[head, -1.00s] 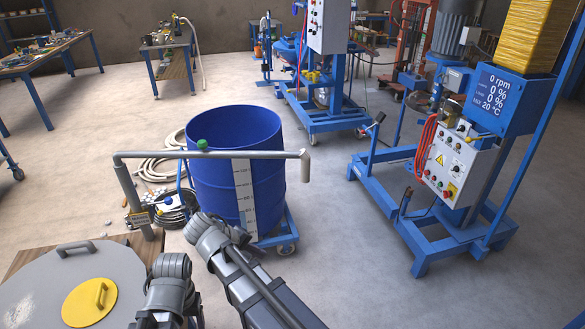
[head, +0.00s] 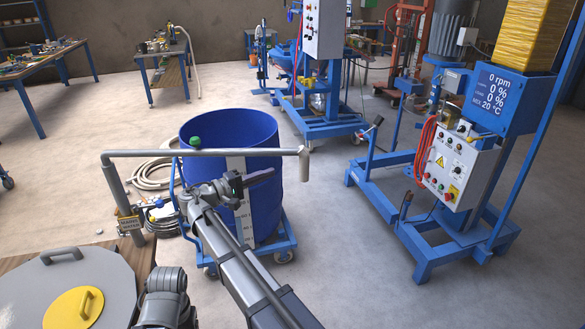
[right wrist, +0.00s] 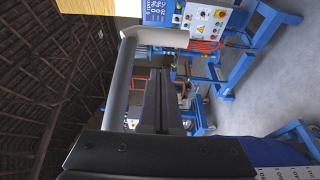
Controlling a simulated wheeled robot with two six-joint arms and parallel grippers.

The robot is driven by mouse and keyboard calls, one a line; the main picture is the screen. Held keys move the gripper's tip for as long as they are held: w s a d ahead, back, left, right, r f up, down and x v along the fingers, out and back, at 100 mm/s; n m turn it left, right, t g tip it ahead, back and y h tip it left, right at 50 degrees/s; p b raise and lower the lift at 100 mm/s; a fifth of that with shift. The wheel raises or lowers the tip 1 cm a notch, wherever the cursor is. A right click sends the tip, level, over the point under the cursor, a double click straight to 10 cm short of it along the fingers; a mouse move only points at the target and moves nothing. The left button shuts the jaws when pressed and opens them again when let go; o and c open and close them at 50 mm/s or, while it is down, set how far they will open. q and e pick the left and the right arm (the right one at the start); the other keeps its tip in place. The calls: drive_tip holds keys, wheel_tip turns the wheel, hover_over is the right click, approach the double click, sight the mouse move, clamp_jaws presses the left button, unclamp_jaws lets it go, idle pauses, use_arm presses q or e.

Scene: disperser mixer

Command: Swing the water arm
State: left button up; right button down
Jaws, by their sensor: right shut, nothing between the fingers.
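The water arm (head: 235,152) is a grey horizontal pipe with a green knob (head: 195,142) and a short down-turned spout (head: 303,164). It runs from a post (head: 118,195) at the left across the front of the blue drum (head: 208,150). My right gripper (head: 268,175) is just below the pipe, in front of the drum, shut and empty. In the right wrist view the shut fingers (right wrist: 160,85) point along the pipe (right wrist: 116,85), which lies to their left; a gap shows near the fingertips. The spout end (right wrist: 160,38) is ahead of them. My left gripper is out of view.
A grey lid (head: 60,275) with a yellow hatch (head: 75,308) lies at the front left. A blue mixer frame with a control box (head: 448,168) stands at the right. Hoses lie on the floor behind the post. The floor between drum and mixer is clear.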

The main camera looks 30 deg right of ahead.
drive_tip(key=w+d, duration=0.1)
drive_tip(key=d, duration=0.9)
drive_tip(key=shift+w+a+f, duration=0.1)
drive_tip(key=shift+w, duration=0.05)
